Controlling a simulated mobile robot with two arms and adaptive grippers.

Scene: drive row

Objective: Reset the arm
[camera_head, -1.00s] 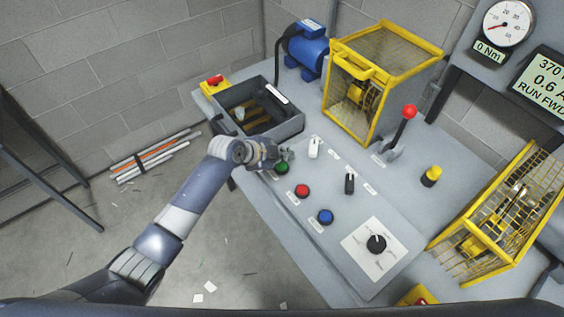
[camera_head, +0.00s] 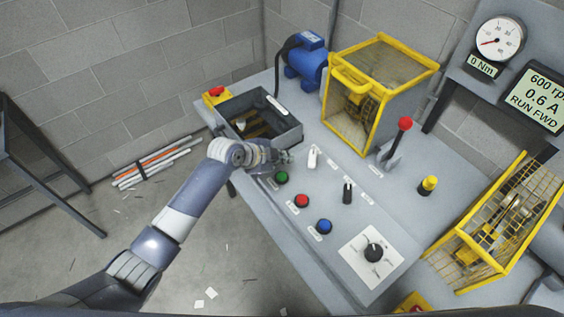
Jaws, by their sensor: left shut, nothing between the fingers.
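My left arm reaches in from the lower left. My left gripper (camera_head: 286,158) is shut and empty, above the grey control panel (camera_head: 303,248) close to the front wall of the grey open box. The green button (camera_head: 281,177) shows just below the gripper, with a gap between them in the picture. The white switch (camera_head: 314,157) stands just right of the fingertips; I cannot tell if they touch. The red button (camera_head: 302,201), blue button (camera_head: 324,227), black switch (camera_head: 347,193) and black dial (camera_head: 374,252) are clear of the arm. My right gripper is not in view.
The grey box (camera_head: 288,133) stands behind the gripper. A yellow-framed cage (camera_head: 376,113), a red-knobbed lever (camera_head: 397,143) and a yellow knob (camera_head: 428,184) stand further right. The display (camera_head: 539,98) reads "RUN FWD" and 0.6 A. Floor at the lower left is mostly clear.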

